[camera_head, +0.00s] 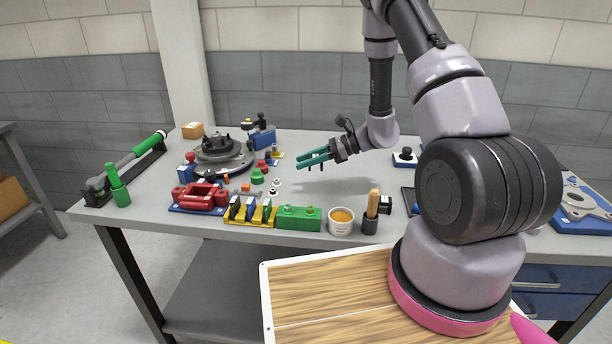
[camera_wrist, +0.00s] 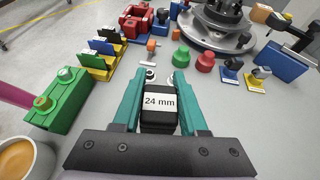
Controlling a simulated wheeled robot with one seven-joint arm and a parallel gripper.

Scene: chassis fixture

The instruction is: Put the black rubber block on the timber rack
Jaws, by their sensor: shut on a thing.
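My gripper (camera_head: 314,158) is over the middle of the grey bench, its green fingers pointing left. In the wrist view the fingers (camera_wrist: 160,100) are closed on both sides of a black block (camera_wrist: 160,126) with a white "24 mm" label. The block is hardly visible in the head view. Whether it is rubber I cannot tell by sight.
A green block (camera_head: 299,219), a white cup (camera_head: 341,222) and a black pot with a wooden handle (camera_head: 370,224) line the front edge. A red fixture (camera_head: 202,195) and a round grey turntable (camera_head: 222,158) stand left.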

